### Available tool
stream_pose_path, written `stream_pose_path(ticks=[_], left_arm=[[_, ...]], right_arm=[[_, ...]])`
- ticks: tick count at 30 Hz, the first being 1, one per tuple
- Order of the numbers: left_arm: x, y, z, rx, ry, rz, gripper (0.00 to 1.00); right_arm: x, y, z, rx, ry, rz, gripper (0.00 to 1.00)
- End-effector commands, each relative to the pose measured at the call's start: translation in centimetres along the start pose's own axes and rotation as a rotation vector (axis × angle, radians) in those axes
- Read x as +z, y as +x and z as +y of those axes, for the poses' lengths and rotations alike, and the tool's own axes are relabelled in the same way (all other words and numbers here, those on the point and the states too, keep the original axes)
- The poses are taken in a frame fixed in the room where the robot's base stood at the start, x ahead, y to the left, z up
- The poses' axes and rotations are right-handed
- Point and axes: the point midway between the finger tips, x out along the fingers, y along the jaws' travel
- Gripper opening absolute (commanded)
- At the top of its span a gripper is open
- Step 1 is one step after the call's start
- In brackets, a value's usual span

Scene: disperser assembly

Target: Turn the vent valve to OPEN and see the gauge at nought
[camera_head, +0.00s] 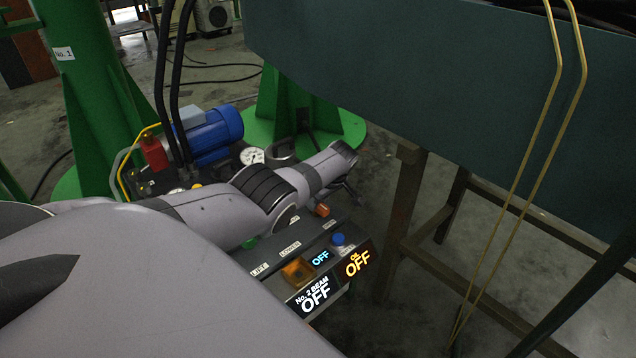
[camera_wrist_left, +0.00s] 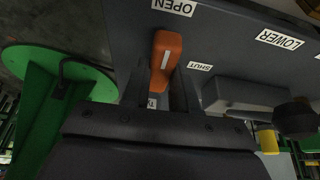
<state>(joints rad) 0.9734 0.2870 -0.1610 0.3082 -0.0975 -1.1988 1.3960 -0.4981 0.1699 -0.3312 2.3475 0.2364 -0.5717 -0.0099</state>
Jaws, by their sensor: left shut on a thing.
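The vent valve's orange handle (camera_wrist_left: 166,55) stands between the fingers of my left gripper (camera_wrist_left: 168,88), which is shut on it. The handle's white line runs up the left wrist view, towards the OPEN label (camera_wrist_left: 172,7). The SHUT label (camera_wrist_left: 200,66) is to its right. In the head view the orange handle (camera_head: 322,210) shows beside my left forearm, on the dark control panel (camera_head: 338,222). A white-faced gauge (camera_head: 252,156) is behind my left arm; its needle is too small to read. My right gripper is not in view.
An orange-yellow switch (camera_head: 297,271) and a blue knob (camera_head: 339,239) sit on the panel's front. Displays there read OFF. A blue motor (camera_head: 212,135) and hoses stand behind my arm. A large dark green beam (camera_head: 440,80) on a stand fills the right.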

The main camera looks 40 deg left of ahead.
Motion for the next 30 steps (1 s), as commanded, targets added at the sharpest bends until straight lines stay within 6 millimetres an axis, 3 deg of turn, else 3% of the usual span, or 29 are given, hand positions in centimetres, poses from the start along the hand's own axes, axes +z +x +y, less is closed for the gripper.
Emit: stream_pose_path(ticks=[1,3,14,22,30], left_arm=[[0.1,0.1,-0.1,-0.002,-0.005,-0.003,0.37],[0.1,0.1,-0.1,-0.002,-0.004,-0.003,0.53],[0.0,-0.3,0.0,0.0,-0.002,-0.001,0.53],[-0.2,-3.1,0.0,0.0,-0.001,-0.002,0.53],[-0.1,-6.0,0.0,0.0,-0.002,-0.002,0.53]], right_arm=[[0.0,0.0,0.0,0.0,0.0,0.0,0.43],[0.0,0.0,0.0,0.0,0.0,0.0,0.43],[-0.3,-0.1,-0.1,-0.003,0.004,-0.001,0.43],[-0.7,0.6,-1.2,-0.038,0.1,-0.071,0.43],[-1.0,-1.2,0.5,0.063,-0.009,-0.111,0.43]])
